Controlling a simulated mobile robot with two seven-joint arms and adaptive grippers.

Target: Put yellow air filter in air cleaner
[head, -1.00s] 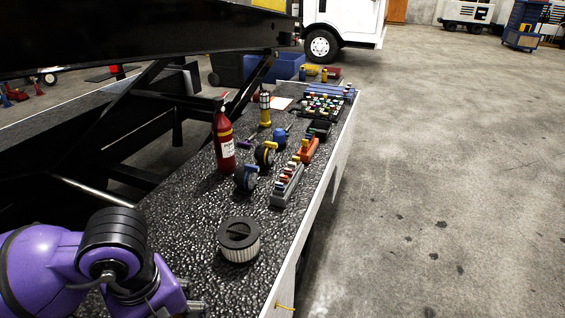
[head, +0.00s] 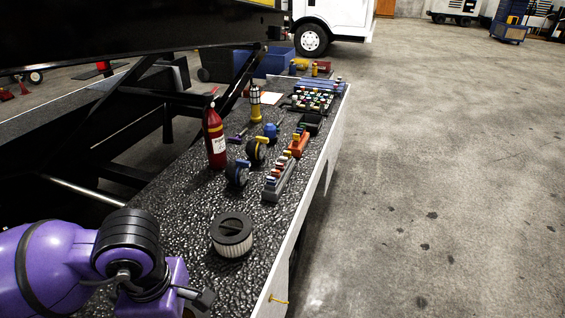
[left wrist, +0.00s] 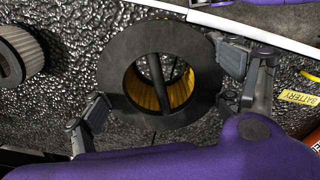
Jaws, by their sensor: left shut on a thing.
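The yellow air filter (left wrist: 120,75) shows in the left wrist view as a black ring with yellow pleats inside its hole and a dark bar across it. My left gripper (left wrist: 166,84) has its fingers on opposite sides of the ring and is shut on it. In the head view my purple left arm is at the bottom left; only a dark finger (head: 205,298) shows, and the held filter is hidden or out of frame. I cannot make out the air cleaner in either view. My right gripper is not in view.
A second filter with white pleats and a black top (head: 232,236) stands on the dark textured deck, also in the left wrist view (left wrist: 24,52). Beyond it are a grey socket rail (head: 279,181), casters, a red extinguisher (head: 215,137) and small tools. Open floor lies right.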

